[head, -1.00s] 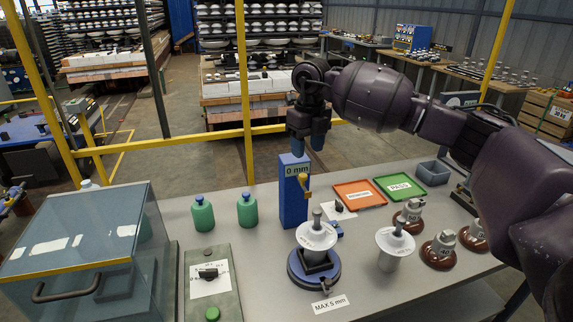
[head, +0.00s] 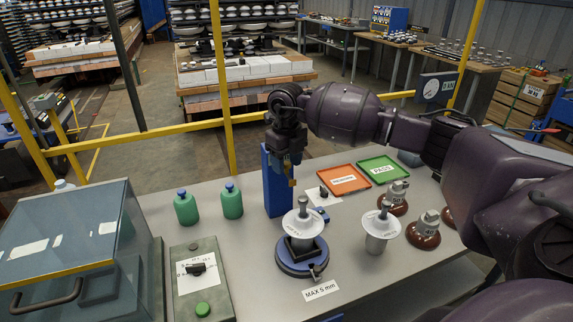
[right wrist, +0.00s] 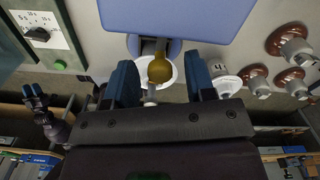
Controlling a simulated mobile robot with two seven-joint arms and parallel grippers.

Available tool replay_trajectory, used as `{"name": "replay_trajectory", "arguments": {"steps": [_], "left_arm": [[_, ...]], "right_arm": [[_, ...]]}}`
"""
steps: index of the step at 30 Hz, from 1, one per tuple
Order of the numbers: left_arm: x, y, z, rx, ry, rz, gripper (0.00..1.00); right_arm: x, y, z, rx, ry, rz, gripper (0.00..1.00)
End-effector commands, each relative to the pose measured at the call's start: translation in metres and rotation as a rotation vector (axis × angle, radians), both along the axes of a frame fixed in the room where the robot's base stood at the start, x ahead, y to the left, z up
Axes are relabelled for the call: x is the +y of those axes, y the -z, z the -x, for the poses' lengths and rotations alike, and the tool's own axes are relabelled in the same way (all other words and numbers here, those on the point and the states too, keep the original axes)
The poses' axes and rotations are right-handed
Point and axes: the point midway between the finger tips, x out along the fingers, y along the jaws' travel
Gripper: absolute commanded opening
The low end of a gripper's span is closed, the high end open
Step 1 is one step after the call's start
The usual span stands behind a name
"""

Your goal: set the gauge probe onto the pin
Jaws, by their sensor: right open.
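The gauge is a tall blue block (head: 274,190) behind the fixture, with a brass-yellow probe (head: 291,182) on its front. My right gripper (head: 290,160) is at the gauge's top, pointing down, and covers its display. In the right wrist view its blue fingers (right wrist: 161,80) are open, one on each side of the rounded brass probe (right wrist: 159,69). The grey pin (head: 303,203) stands upright on a white insulator (head: 303,224) in a round blue fixture (head: 302,257), below and in front of the probe. My left gripper (right wrist: 33,91) shows small in the right wrist view.
A second white insulator (head: 378,226) and several brown ones (head: 423,234) stand to the right. An orange tray (head: 344,180) and a green PASS tray (head: 382,169) lie behind. Two green bottles (head: 186,207) and a clear-lidded box (head: 65,240) are at left.

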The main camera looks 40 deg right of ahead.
Motion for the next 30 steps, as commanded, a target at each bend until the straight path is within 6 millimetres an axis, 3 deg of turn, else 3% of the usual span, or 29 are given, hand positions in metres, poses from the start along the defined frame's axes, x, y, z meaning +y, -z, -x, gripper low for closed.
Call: {"name": "replay_trajectory", "arguments": {"steps": [14,23,30], "left_arm": [[-0.0001,-0.001,-0.0012,-0.004,0.0,0.0,0.43],[0.0005,0.0013,0.0034,0.005,-0.002,0.0,0.43],[0.0008,-0.0001,0.0042,0.006,-0.003,0.0,0.43]], "right_arm": [[0.0002,0.0106,-0.0001,0.0,-0.001,0.001,0.48],[0.0002,0.0104,0.0,0.0,-0.001,0.0,0.02],[0.0004,0.0093,0.0018,-0.001,-0.001,0.001,0.0]]}}
